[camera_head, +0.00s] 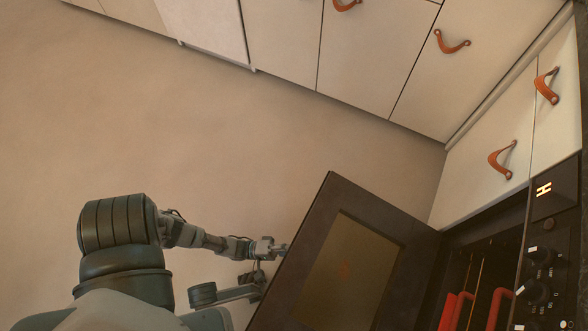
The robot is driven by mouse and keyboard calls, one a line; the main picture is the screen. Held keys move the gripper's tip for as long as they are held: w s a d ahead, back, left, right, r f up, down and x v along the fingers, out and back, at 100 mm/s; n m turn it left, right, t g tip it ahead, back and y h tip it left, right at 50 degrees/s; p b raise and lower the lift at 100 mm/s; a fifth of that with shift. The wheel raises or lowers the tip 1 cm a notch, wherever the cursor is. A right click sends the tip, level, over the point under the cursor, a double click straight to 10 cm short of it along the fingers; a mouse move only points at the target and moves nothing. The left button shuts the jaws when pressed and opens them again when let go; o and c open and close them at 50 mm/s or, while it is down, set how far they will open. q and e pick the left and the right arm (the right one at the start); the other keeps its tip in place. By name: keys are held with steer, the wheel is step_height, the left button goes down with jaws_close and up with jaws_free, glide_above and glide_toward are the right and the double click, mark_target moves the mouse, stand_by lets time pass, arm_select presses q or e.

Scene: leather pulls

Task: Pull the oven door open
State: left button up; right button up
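The oven door (385,228) stands open, swung well out from the dark oven cavity (487,248). Its inner face and glass window (345,270) face my camera. My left gripper (277,248) is at the door's outer edge, on the outer side. Its fingertips are small and partly behind the door, so I cannot tell whether they are open, shut or touching it. The door's handle is hidden from this view. My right gripper is not in view.
Red parts (450,310) show inside the oven. The oven's control panel (553,230) has a lit display and knobs. Cream cabinets (380,50) with orange leather pulls (452,43) line the top and right. The floor (170,110) left of the door is clear.

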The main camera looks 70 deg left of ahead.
mark_target(293, 246)
arm_select(q)
step_height(293, 246, up, 10)
steer(key=shift+w+f, duration=0.1)
steer(key=shift+f, duration=0.1)
steer(key=shift+r, duration=0.25)
steer(key=shift+a, duration=0.1)
stand_by(0.4)
steer(key=shift+s, duration=0.2)
